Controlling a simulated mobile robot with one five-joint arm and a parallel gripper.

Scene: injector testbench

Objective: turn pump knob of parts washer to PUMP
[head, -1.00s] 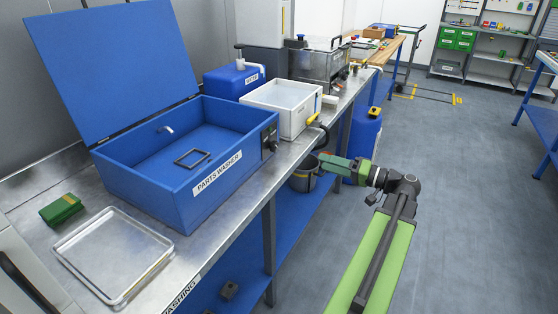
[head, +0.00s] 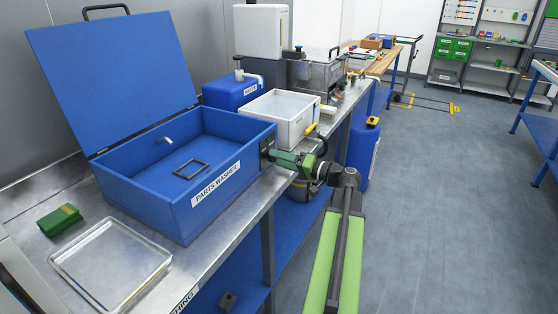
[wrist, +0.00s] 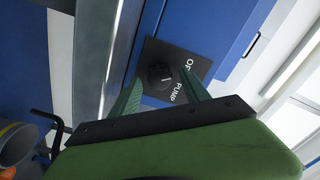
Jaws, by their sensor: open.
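The blue parts washer (head: 215,198) stands on the metal bench with its lid up. On its right end is a black panel, mostly hidden by my gripper (head: 272,155) in the head view. In the wrist view the panel (wrist: 200,67) carries white OFF and PUMP labels and a round black knob (wrist: 160,75). A small pale mark shows on the knob; I cannot tell surely which label it points to. My gripper (wrist: 162,80) is open, with one green finger on each side of the knob in the picture. Contact is not visible.
A white basin (head: 283,118) and a blue container (head: 231,91) stand beyond the washer. A metal tray (head: 112,265) and a green item (head: 60,219) lie at the near left. The floor (head: 440,220) to the right is free.

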